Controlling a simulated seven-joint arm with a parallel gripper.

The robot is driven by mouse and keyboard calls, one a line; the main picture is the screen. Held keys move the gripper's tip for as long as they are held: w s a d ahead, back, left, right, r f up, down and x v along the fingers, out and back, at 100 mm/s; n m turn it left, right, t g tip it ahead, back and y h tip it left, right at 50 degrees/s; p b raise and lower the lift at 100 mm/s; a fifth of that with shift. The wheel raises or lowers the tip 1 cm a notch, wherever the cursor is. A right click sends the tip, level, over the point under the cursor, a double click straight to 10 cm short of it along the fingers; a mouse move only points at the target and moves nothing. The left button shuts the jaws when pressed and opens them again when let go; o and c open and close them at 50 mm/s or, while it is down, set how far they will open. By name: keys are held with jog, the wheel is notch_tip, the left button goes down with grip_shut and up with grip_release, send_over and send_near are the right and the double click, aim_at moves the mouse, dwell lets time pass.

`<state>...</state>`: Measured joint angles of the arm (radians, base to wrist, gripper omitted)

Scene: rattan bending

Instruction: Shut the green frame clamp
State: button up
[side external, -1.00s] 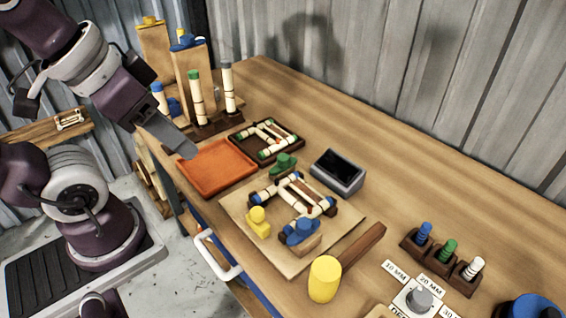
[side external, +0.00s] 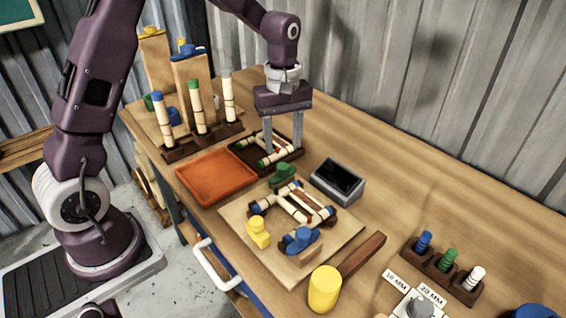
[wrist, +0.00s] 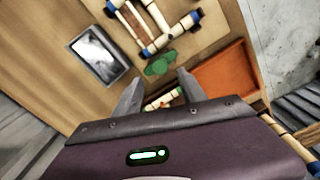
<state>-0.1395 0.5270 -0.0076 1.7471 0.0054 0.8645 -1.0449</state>
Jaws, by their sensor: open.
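The green frame clamp (side external: 282,173) sits at the far edge of the pale work board (side external: 240,212), beside the rattan frame (side external: 300,203). It also shows in the wrist view (wrist: 160,64), just beyond my fingertips. Whether it is clamped against the frame I cannot tell. My gripper (side external: 282,146) points down with its two fingers apart and nothing between them. It hangs over the dark tray of rattan pieces (side external: 240,150), behind the green clamp. In the wrist view my fingertips (wrist: 160,78) are spread either side of the tray's rattan.
A yellow clamp (side external: 258,233) and a blue clamp (side external: 301,240) stand at the board's near side. Upright rattan poles (side external: 228,98) stand behind. A yellow-headed mallet (side external: 325,288) lies in front.

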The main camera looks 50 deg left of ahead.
aim_at(283, 166)
notch_tip(283, 166, down, 7)
jog(key=shift+f, duration=0.1)
grip_shut()
dwell(0.3)
